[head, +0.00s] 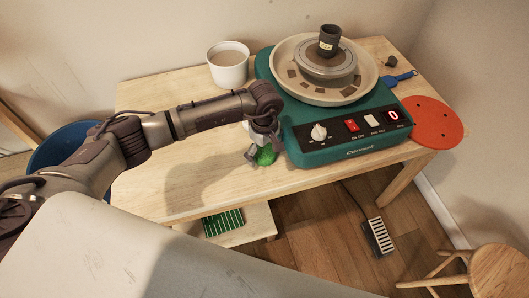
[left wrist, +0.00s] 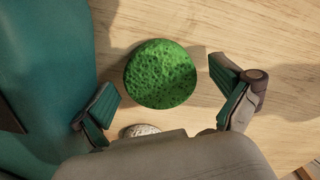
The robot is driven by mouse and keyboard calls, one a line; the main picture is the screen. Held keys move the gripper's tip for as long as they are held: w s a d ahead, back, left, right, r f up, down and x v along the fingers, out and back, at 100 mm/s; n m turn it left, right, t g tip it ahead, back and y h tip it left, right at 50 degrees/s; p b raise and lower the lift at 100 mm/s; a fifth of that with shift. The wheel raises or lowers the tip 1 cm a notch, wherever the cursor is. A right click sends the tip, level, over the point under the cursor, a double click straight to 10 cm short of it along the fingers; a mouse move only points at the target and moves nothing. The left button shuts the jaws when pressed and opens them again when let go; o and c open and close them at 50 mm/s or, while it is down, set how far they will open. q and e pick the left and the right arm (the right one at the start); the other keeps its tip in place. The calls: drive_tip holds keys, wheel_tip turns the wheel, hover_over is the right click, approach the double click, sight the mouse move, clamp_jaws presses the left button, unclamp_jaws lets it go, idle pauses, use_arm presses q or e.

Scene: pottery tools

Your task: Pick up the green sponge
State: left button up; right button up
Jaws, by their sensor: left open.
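The green sponge (head: 265,156) lies on the wooden table, just left of the teal pottery wheel, partly hidden by my left gripper in the head view. In the left wrist view the sponge (left wrist: 160,74) is round and porous, and it sits just beyond the fingertips, centred between them. My left gripper (head: 262,146) is above the sponge with its fingers apart and nothing between them; both fingers also show in the left wrist view (left wrist: 168,101). My right gripper is not in view.
The teal pottery wheel (head: 340,133) stands close to the right of the sponge. A white bucket (head: 228,72) is at the back of the table (head: 190,190). A red disc (head: 433,122) and a blue-handled tool (head: 398,78) lie at the right. The table's front left is clear.

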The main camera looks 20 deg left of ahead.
use_arm(q)
drive_tip(key=c, duration=0.6)
drive_tip(key=shift+c, duration=1.3)
